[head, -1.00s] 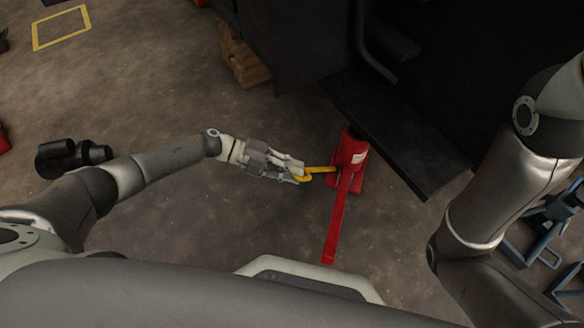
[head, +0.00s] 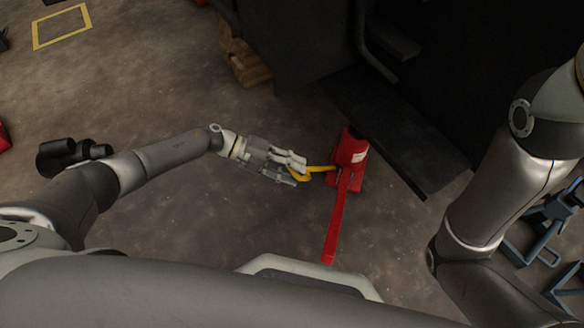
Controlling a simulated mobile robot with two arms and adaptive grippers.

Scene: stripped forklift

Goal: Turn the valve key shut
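The yellow valve key (head: 318,170) sticks out to the left from the base of a red jack (head: 349,158). The jack stands on the floor, and its long red handle (head: 336,225) points toward me. My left gripper (head: 299,169) is at the free left end of the key. Its two fingers are spread apart, with the key's end between or just beyond the tips. I cannot tell whether they touch it. Of my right arm only links show at the right; its gripper is outside the view.
The dark forklift body (head: 400,130) overhangs behind and right of the jack. A wooden block (head: 246,66) lies under its left part. Blue metal stands (head: 545,235) are at the far right. The floor left of the jack is mostly clear.

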